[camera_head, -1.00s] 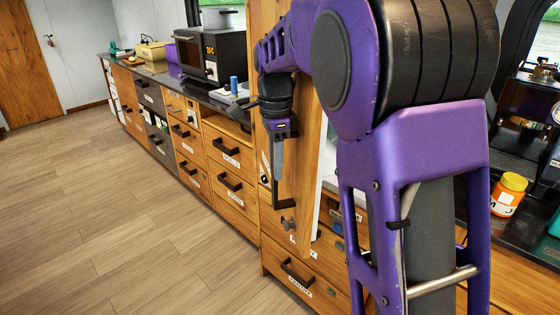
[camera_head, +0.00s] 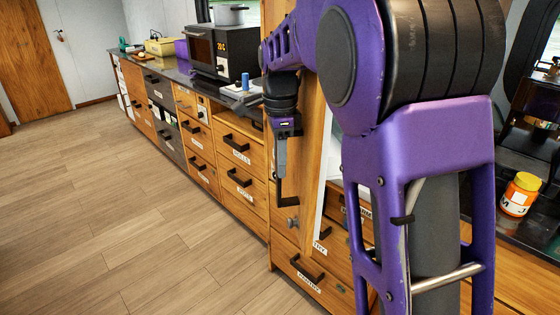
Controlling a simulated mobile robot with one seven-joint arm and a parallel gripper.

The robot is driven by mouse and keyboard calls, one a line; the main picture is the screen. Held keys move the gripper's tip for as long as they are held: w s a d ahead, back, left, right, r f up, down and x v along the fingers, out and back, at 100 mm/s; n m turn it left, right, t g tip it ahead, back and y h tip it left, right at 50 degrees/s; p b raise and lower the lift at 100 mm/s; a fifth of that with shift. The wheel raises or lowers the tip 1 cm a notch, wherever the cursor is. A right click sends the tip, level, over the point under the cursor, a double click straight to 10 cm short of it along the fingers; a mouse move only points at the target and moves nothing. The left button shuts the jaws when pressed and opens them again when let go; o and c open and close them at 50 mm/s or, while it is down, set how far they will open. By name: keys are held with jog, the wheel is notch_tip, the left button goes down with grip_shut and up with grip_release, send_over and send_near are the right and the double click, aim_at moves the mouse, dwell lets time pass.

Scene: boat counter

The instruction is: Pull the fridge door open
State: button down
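The fridge door (camera_head: 310,165) is the tall wooden panel right of my gripper. It stands out from the cabinet front, seen nearly edge-on, with a pale inner edge on its right. A dark bar handle (camera_head: 287,205) sits on its left face. My gripper (camera_head: 280,172) points down at the upper part of this handle. Its fingers overlap the bar, and I cannot tell from this angle whether they are closed around it. My purple arm hides the top of the door and most of the fridge interior.
Wooden drawers with dark handles (camera_head: 240,177) run along the left. A drawer (camera_head: 305,272) lies below the door. A microwave (camera_head: 222,50) stands on the counter. The floor (camera_head: 130,210) at left is clear.

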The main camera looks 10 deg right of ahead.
jog(key=c, duration=0.6)
grip_release()
jog(key=shift+r, duration=0.1)
notch_tip(320, 180, up, 17)
jog(key=p, duration=0.3)
jog(key=shift+p, duration=0.35)
jog(key=shift+r, duration=0.1)
